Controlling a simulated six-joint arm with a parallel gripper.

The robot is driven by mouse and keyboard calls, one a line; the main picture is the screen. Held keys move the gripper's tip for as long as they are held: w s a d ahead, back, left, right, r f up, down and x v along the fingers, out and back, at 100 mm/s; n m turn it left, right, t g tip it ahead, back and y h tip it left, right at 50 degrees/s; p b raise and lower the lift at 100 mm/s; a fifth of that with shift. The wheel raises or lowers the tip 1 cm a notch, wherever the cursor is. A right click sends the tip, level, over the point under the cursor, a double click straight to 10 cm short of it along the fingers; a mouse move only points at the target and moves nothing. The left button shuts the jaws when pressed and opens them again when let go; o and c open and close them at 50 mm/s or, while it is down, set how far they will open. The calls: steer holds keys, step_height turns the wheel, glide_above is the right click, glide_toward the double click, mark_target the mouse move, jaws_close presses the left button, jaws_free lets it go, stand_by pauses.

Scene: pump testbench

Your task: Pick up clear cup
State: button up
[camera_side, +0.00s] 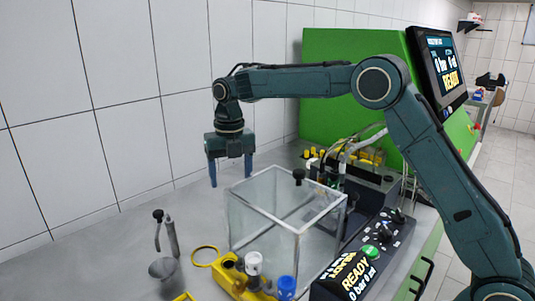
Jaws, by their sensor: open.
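My gripper (230,172) points down with its two fingers apart. It hangs empty above the bench, behind and left of the clear tank. A small greyish, see-through-looking cup shape (163,269) is on the bench at the lower left, in front of and left of the gripper, well apart from it. It is small in the view, so I cannot tell for certain that it is the clear cup. No other cup shape is plain to see.
A clear open-topped tank (268,234) stands mid-bench. A metal hand tool (171,238) stands upright by the cup shape. A yellow ring (206,256) and yellow fitting (233,277) lie in front. A control panel (378,238) is at right. The bench's left is mostly free.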

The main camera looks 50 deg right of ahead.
step_height(320, 180, down, 7)
steer(key=shift+f, duration=0.15)
steer(key=shift+f, duration=0.1)
steer(key=shift+w+a+f, duration=0.1)
steer(key=shift+a+f, duration=0.05)
steer(key=shift+f, duration=2.35)
steer(key=c, duration=1.1)
steer(key=shift+o, duration=0.2)
steer(key=shift+r, duration=0.1)
step_height(320, 180, up, 10)
